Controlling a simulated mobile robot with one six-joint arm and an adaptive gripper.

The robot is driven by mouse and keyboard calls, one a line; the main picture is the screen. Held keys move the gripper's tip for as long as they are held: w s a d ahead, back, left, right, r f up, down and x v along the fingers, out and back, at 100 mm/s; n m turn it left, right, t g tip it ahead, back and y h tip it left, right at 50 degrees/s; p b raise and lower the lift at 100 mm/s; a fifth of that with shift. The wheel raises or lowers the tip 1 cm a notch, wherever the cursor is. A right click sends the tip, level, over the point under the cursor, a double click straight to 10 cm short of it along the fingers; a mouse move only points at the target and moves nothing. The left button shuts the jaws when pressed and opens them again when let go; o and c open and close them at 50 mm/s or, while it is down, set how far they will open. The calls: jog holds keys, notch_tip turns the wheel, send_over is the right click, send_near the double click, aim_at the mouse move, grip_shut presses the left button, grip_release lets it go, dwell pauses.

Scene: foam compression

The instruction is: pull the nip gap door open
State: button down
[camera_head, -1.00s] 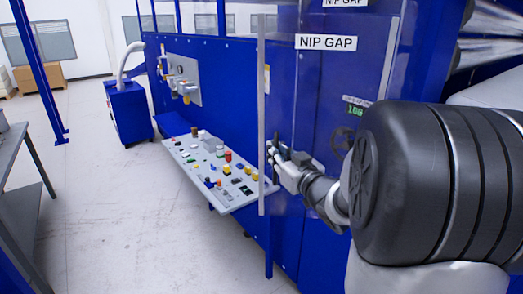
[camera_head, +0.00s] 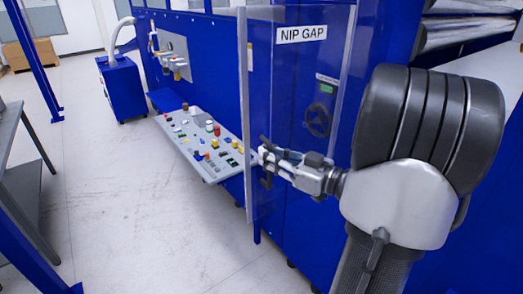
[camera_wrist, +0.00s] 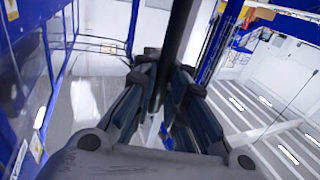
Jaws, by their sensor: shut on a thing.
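The nip gap door (camera_head: 300,85) is a clear panel with a pale metal edge strip, and it stands out from the blue machine front. A dark handle is on it near its left edge, mostly hidden by the fingers in the head view. My gripper (camera_head: 267,162) is shut on this handle, with my arm reaching in from the right. In the wrist view the handle shows as a dark bar (camera_wrist: 176,45) between the fingers of my gripper (camera_wrist: 168,90).
A control panel (camera_head: 195,143) with several coloured buttons juts out left of the door. A handwheel (camera_head: 318,120) and a NIP GAP sign (camera_head: 302,34) show near the door. A grey table (camera_head: 25,165) stands at far left. The floor (camera_head: 110,200) between is clear.

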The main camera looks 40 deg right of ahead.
jog(key=shift+s+d+r, duration=0.1)
jog(key=shift+s, duration=0.05)
jog(key=c, duration=1.7)
grip_release()
jog(key=shift+o, duration=0.2)
jog(key=v, duration=1.2)
